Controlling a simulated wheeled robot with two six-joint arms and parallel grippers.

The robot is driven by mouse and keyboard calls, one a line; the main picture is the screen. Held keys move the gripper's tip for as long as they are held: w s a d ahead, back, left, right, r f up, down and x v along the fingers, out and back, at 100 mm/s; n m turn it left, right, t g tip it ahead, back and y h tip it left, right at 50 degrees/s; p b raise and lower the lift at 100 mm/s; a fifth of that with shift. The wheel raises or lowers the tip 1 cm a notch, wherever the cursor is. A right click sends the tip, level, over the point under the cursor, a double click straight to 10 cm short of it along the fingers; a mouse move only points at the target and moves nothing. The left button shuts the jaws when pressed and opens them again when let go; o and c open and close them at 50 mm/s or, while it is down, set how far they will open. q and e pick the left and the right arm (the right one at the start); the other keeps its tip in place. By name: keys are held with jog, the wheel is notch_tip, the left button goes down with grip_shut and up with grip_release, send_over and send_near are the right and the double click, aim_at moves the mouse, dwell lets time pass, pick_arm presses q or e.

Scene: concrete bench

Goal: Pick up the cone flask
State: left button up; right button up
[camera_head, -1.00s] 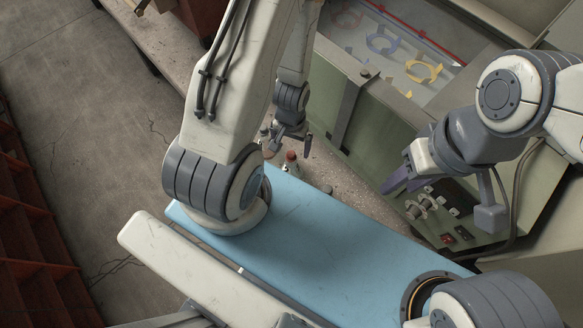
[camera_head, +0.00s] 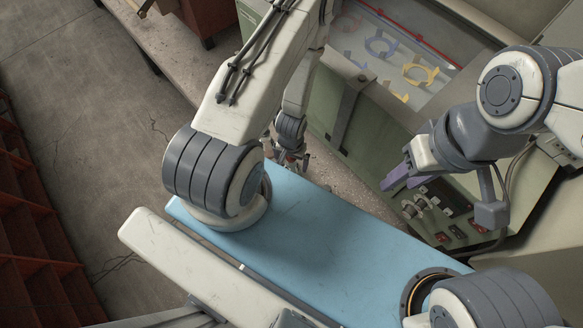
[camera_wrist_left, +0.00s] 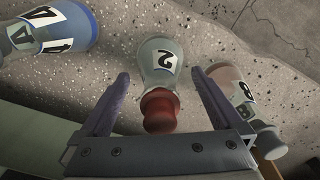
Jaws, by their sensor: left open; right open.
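In the left wrist view a grey glass flask (camera_wrist_left: 156,58) with a "2" label and a red stopper (camera_wrist_left: 160,110) is between the two fingers of my left gripper (camera_wrist_left: 159,76). The fingers are open, with a gap on both sides of it. I cannot tell which flask is the cone flask. In the head view my left gripper (camera_head: 292,159) is low over the bench and mostly hides the flasks. My right gripper (camera_head: 405,174) is open and empty, far right of them.
The speckled concrete bench (camera_head: 338,178) holds the flasks. A green machine (camera_head: 325,98) with a control panel (camera_head: 440,212) stands close behind, with my right gripper in front of its panel. Red shelving (camera_head: 30,240) is at far left.

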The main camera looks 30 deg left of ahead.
pick_arm(q)
jog(key=shift+f, duration=0.6)
grip_shut()
jog(key=shift+r, duration=0.1)
